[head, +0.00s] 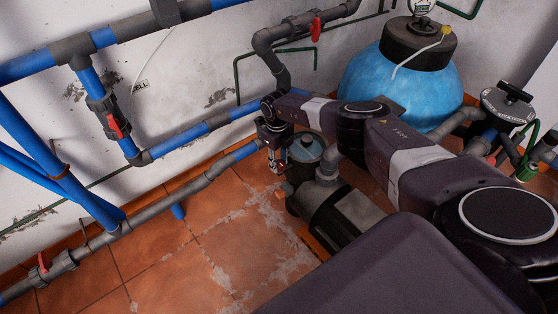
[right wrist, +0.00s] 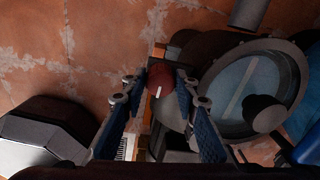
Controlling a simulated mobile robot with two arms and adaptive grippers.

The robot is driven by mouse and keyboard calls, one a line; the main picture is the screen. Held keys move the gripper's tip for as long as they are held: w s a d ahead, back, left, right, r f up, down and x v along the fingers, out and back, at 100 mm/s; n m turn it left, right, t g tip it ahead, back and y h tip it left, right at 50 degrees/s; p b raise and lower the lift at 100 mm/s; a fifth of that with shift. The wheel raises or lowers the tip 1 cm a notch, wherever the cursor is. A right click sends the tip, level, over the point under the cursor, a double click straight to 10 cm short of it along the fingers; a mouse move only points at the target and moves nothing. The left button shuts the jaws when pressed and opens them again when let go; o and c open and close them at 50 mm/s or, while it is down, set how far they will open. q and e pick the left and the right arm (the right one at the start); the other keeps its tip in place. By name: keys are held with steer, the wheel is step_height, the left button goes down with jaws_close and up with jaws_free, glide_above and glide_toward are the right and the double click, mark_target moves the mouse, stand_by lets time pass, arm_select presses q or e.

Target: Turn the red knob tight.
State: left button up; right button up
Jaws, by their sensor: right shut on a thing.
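The red knob (right wrist: 161,84), dark red and round with a white line on it, sits between the fingertips of my right gripper (right wrist: 163,90) in the right wrist view. The two blue-padded fingers are closed on its sides. In the head view, my right gripper (head: 274,158) points down beside the grey pump with a clear round lid (head: 306,148). The knob is hidden or too small to make out there. My left gripper is not in view.
Blue and grey pipes with red valve handles (head: 114,127) run along the white wall to the left. A blue tank (head: 365,88) with a black top stands behind my right arm.

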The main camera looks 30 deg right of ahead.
steer(key=shift+m, duration=0.7)
steer(key=shift+w, duration=0.1)
steer(key=o, duration=1.1)
steer(key=shift+r, duration=0.1)
steer(key=shift+a+r, duration=0.2)
steer(key=shift+r, duration=3.7)
steer(key=shift+a+f, duration=0.1)
